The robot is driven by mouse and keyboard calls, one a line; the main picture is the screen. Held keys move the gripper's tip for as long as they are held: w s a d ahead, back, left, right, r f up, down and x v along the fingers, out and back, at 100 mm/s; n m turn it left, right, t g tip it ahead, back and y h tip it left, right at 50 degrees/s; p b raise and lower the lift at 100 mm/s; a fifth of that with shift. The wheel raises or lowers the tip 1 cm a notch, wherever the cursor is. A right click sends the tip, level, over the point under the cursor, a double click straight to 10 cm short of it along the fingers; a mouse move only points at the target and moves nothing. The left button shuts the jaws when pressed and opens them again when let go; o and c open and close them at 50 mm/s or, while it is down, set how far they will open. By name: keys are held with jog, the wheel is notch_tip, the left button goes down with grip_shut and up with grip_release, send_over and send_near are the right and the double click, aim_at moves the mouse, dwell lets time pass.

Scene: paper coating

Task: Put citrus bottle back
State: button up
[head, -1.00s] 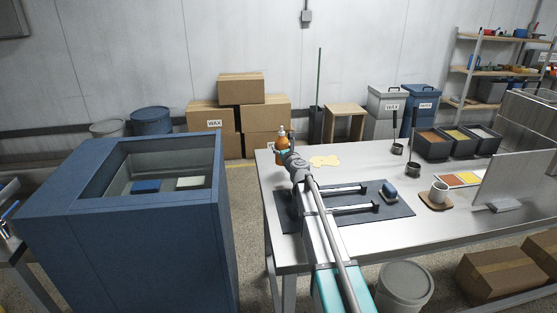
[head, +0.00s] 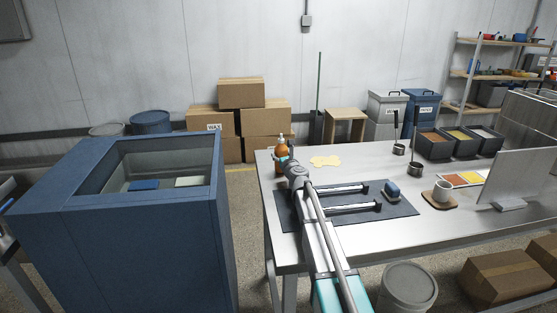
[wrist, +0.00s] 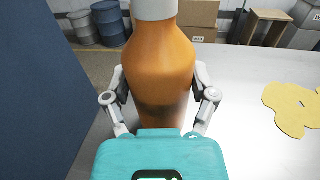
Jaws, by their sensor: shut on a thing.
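The orange citrus bottle (head: 281,152) with a white top is at the back left corner of the metal table. In the wrist view the bottle (wrist: 160,65) stands upright and fills the middle. My gripper (wrist: 160,98) is shut on its body, one finger on each side. In the head view my gripper (head: 284,163) and arm partly hide the bottle's lower part. I cannot tell whether its base touches the table.
A blue open-topped bin (head: 130,235) stands left of the table (head: 350,240). A yellow patch (head: 325,161) lies right of the bottle.

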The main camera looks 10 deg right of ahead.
jog(key=shift+f, duration=0.15)
jog(key=o, duration=1.2)
jog(key=shift+s, duration=0.25)
jog(key=s, duration=0.3)
jog(key=s+d, duration=0.1)
jog(key=s, duration=0.3)
jog(key=s+d, duration=0.1)
jog(key=s, duration=0.3)
jog(key=shift+s, duration=0.25)
